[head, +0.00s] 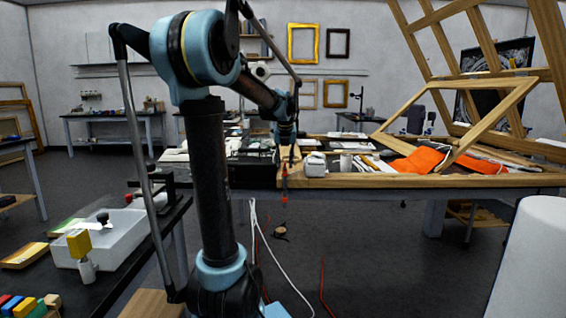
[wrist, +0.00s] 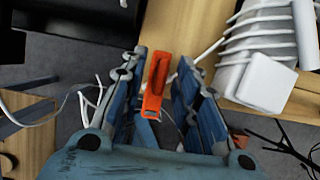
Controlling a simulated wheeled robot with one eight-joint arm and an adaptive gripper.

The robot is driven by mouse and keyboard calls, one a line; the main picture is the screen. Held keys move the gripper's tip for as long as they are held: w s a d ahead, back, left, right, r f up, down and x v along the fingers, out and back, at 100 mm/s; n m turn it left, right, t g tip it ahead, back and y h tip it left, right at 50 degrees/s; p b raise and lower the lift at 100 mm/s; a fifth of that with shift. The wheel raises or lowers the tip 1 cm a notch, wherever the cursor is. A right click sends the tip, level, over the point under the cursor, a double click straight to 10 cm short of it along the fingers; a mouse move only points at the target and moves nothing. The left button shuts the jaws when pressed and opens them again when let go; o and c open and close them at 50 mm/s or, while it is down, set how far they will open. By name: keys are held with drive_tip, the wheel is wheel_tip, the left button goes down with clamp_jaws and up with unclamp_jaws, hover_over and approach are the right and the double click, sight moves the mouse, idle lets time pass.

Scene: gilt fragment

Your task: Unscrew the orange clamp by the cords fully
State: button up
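The orange clamp (wrist: 156,88) lies between my two fingers in the wrist view, with its slim body running along the picture. In the head view the clamp (head: 285,184) shows small and orange-red at the front left edge of the wooden-topped table. My gripper (wrist: 163,55) is open around it, one blue finger on each side, with visible gaps; I see no firm contact. In the head view my gripper is small and partly merged with the dark arm end above the clamp. White cords (head: 271,250) hang below the table edge near the clamp. The clamp's screw is not clear.
A white ribbed object (wrist: 265,60) stands close to the right finger. The wooden tabletop (head: 400,181) holds orange cloth (head: 418,160) and a leaning wooden frame (head: 500,100). A dark bench (head: 130,265) with a white tray stands at left. A red cord (head: 323,285) trails on the floor.

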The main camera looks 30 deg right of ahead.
drive_tip(key=shift+c, duration=0.3)
clamp_jaws()
drive_tip(key=shift+n, duration=0.3)
